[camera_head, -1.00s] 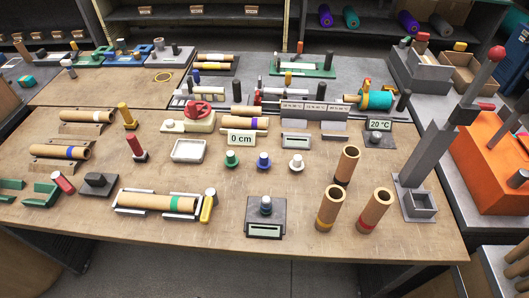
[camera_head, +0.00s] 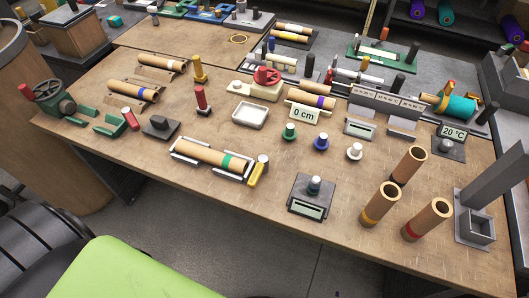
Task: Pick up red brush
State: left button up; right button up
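Two red-handled things could be the red brush, and I cannot tell which one it is. One red cylinder (camera_head: 202,98) stands upright on a dark base near the middle left of the workbench (camera_head: 330,215). Another short red cylinder with a pale end (camera_head: 130,119) leans, tilted, beside a green bracket (camera_head: 111,126) near the left front edge. Neither of my grippers shows in the view.
A black block with a knob (camera_head: 159,127) stands between the two red things. A cradled cardboard roll (camera_head: 205,155), a white tray (camera_head: 250,115) and a yellow-handled tool (camera_head: 199,70) are nearby. A green-seated chair (camera_head: 130,270) stands before the bench.

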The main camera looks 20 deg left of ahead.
aim_at(203, 109)
jog(key=u, duration=1.25)
